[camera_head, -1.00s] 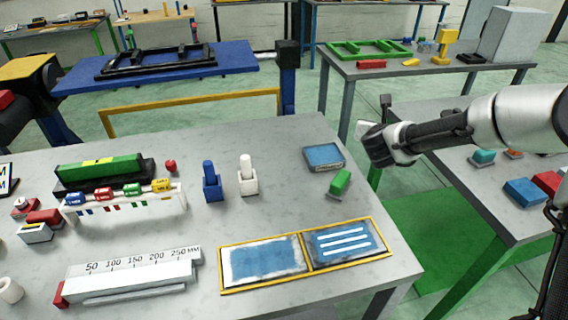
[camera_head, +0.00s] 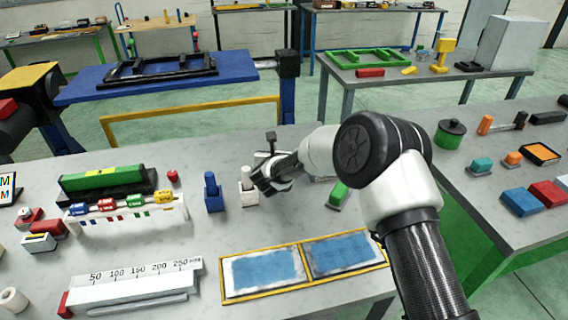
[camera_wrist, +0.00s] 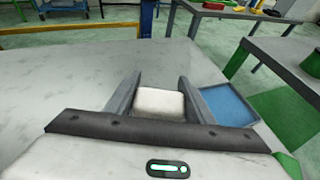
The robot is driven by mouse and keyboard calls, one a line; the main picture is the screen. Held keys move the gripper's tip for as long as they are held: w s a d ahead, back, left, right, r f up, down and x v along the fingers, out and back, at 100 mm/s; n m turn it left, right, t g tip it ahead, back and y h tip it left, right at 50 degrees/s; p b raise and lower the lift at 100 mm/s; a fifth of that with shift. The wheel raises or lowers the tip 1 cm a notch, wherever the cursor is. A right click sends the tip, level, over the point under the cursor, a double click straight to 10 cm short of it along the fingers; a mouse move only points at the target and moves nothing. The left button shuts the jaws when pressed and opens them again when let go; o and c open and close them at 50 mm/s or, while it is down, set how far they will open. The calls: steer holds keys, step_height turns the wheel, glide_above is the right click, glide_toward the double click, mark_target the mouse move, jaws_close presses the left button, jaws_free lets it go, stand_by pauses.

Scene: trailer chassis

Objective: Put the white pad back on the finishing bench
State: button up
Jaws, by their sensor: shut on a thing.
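The white pad (camera_head: 247,196) is a small white block with an upright handle. It stands on the grey finishing bench (camera_head: 215,245), right of a similar blue pad (camera_head: 213,196). My gripper (camera_head: 259,183) is at the white pad from the right and hides part of it. In the wrist view, a white block (camera_wrist: 160,103), which looks like the white pad, sits between the two fingers of my gripper (camera_wrist: 158,85), and they are shut on it. Its underside is hidden, so I cannot tell whether it rests fully on the bench.
A yellow-framed panel (camera_head: 304,290) with two blue fields lies at the bench's front. A blue tray (camera_wrist: 228,106) is right of the fingers. A green block (camera_head: 338,195) is near my arm. A ruler block (camera_head: 135,283) and coloured-tag rack (camera_head: 120,208) stand left.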

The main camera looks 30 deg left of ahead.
step_height(320, 180, down, 4)
steer(key=shift+f, duration=0.1)
steer(key=shift+f, duration=0.1)
stand_by(0.3)
steer(key=o, duration=1.3)
steer(key=shift+c, duration=0.2)
steer(key=shift+r+p, duration=0.3)
steer(key=shift+r, duration=0.1)
steer(key=v, duration=0.6)
steer(key=b+v, duration=0.1)
steer(key=v, duration=0.5)
steer(key=shift+s+f, duration=0.1)
steer(key=shift+f, duration=0.15)
